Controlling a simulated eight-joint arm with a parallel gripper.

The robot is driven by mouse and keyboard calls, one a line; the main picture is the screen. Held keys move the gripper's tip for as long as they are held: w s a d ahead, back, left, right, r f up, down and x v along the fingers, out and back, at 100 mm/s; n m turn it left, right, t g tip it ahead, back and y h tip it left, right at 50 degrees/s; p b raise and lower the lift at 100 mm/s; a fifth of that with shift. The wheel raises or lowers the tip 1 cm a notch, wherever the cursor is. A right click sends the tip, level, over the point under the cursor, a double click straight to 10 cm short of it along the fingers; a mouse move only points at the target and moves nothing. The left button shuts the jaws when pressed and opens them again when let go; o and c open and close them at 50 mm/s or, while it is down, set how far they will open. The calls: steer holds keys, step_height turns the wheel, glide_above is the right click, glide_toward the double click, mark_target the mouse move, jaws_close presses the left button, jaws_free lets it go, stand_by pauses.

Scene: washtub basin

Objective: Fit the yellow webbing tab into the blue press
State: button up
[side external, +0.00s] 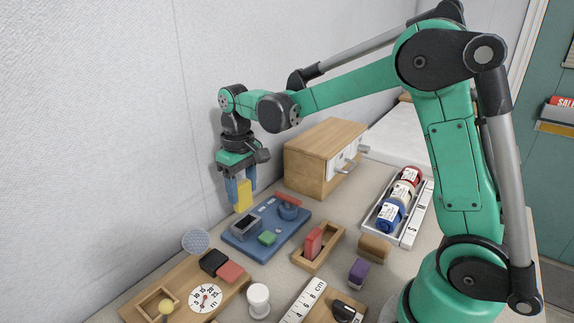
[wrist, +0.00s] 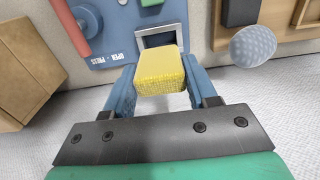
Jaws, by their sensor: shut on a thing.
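My gripper (side external: 240,195) is shut on the yellow webbing tab (side external: 243,197), a small block, and holds it in the air just above and behind the blue press (side external: 285,236). In the wrist view the yellow tab (wrist: 160,72) sits between the two blue fingers. The blue press (wrist: 112,20) lies beyond it, with a square framed opening (wrist: 160,38) partly hidden behind the tab. The tab is apart from the press in the side view. The press also carries a green block (side external: 267,238) and a red-handled lever (side external: 288,200).
A wooden drawer box (side external: 318,158) stands behind the press. A wooden tray with a red block (side external: 313,242) is to its right, and a purple block (side external: 358,270) is nearer the front. A wooden board (side external: 160,300) and a round mesh disc (side external: 196,240) are at the left.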

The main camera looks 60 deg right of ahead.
mark_target(244, 210)
steer(key=shift+f, duration=2.75)
steer(key=shift+f, duration=0.15)
steer(key=o, duration=1.2)
step_height(244, 210, up, 11)
steer(key=shift+r, duration=0.65)
steer(key=s+a+f+t, duration=0.1)
steer(key=s+t, duration=0.1)
steer(key=s, duration=0.1)
steer(key=s+a+f+t, duration=0.1)
steer(key=s+t, duration=0.1)
steer(key=s, duration=0.2)
steer(key=s+a+t, duration=0.1)
steer(key=s+t, duration=0.2)
steer(key=s, duration=0.1)
steer(key=shift+f, duration=0.4)
